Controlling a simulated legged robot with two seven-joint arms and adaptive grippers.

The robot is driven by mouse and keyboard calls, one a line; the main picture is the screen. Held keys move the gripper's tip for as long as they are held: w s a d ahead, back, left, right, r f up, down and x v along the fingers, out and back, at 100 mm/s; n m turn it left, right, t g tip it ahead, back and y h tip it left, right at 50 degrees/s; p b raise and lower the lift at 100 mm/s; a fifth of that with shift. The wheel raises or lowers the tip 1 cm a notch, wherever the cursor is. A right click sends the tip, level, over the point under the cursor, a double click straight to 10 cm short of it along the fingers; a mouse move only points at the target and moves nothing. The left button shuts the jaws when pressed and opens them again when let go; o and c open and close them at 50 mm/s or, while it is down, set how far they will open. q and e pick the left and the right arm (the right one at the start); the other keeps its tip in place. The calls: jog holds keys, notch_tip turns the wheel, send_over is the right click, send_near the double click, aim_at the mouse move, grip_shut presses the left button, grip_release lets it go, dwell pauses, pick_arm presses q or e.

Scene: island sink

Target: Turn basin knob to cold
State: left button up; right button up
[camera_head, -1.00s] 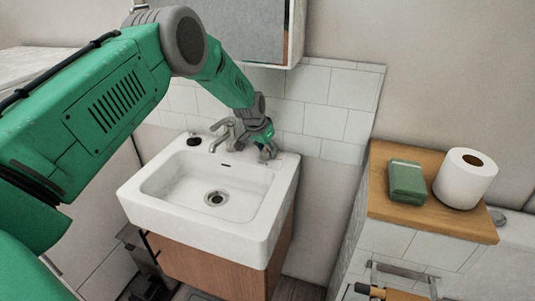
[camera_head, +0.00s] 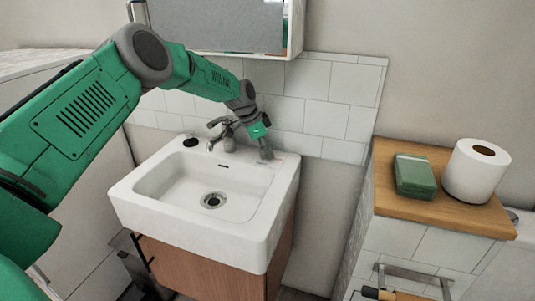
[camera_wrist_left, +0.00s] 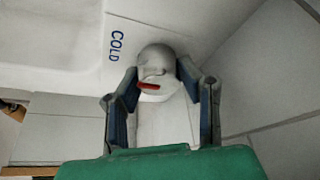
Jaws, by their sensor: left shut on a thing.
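My left gripper (camera_head: 265,153) is at the basin's back right corner, right of the faucet. In the left wrist view, a rounded grey knob (camera_wrist_left: 156,58) with a red mark (camera_wrist_left: 149,86) sits between the two fingers of my left gripper (camera_wrist_left: 158,82), which is shut on it. The blue word COLD (camera_wrist_left: 117,46) is printed on the basin beside the knob. In the head view the gripper hides the knob. My right gripper is not in view.
A wooden-topped tiled ledge (camera_head: 385,150) to the right holds a green soap-like block (camera_head: 415,176) and a white paper roll (camera_head: 477,170). A mirror cabinet (camera_head: 225,25) hangs above the basin. A small black-topped item (camera_head: 190,141) stands on the basin's back left edge.

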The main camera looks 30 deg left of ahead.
pick_arm(q)
jog(key=shift+a, duration=0.2)
dwell(0.3)
jog(key=o, duration=1.1)
jog(key=shift+o, duration=0.2)
